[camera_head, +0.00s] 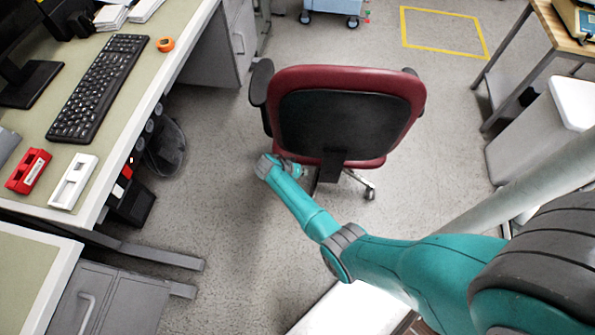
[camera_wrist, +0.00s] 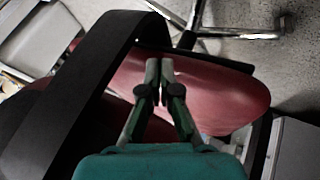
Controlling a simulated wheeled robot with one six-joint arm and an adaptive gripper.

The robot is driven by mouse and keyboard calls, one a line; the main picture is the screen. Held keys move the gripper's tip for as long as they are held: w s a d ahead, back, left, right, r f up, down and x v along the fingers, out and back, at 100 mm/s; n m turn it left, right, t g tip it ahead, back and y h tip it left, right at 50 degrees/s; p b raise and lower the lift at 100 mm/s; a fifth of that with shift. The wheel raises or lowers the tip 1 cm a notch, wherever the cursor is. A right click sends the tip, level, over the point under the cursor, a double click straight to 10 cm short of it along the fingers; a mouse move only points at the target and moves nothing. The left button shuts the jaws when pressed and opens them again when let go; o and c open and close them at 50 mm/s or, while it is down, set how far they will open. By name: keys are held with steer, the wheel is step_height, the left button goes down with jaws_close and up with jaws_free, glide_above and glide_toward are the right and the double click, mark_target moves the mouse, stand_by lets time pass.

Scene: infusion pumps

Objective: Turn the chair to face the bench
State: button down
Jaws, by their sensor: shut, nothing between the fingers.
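The red chair (camera_head: 345,77) stands in the middle of the floor with its black back panel towards the head camera, so its front points away from me. The wrist view has the red seat (camera_wrist: 222,95) and a black armrest loop (camera_wrist: 55,90) on the left. My gripper (camera_wrist: 160,65) is shut and empty, over the red seat in that view; touch cannot be told. In the head view its fingers are hard to make out by the chair's lower left. The bench (camera_head: 125,125) is at the left.
A keyboard (camera_head: 98,88), a red case (camera_head: 28,171) and a white case (camera_head: 73,182) lie on the bench. A wooden-topped table (camera_head: 568,35) and a white bin (camera_head: 540,125) stand at the right.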

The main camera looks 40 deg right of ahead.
steer(key=shift+s+d+f, duration=0.2)
steer(key=shift+s+d, duration=0.6)
steer(key=shift+d, duration=0.05)
steer(key=shift+s+d+f, duration=0.2)
steer(key=shift+s+d, duration=0.55)
steer(key=shift+d, duration=0.1)
